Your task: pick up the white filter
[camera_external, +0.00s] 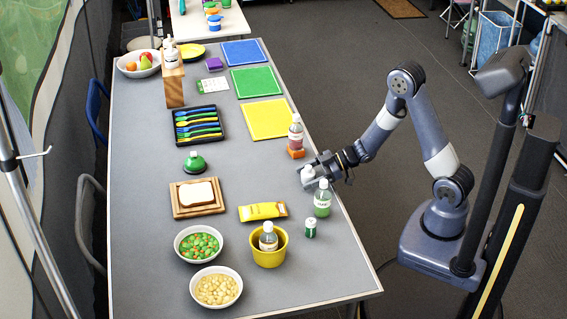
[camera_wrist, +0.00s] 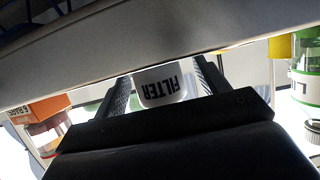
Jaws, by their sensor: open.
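The white filter (camera_wrist: 160,86) sits between the two fingers of my gripper (camera_wrist: 162,85) in the wrist view. Its dark FILTER label reads upside down there. The fingers are open on either side of it, and I cannot tell whether either one touches it. In the external view my gripper (camera_external: 313,173) is low over the right edge of the table, with the white filter (camera_external: 307,175) at its tip. The fingers partly hide the filter there.
A green bottle (camera_external: 322,203) stands close in front of my gripper, beside a small green-and-white can (camera_external: 311,228). An orange box (camera_external: 296,153) and a pink bottle (camera_external: 295,134) are just behind.

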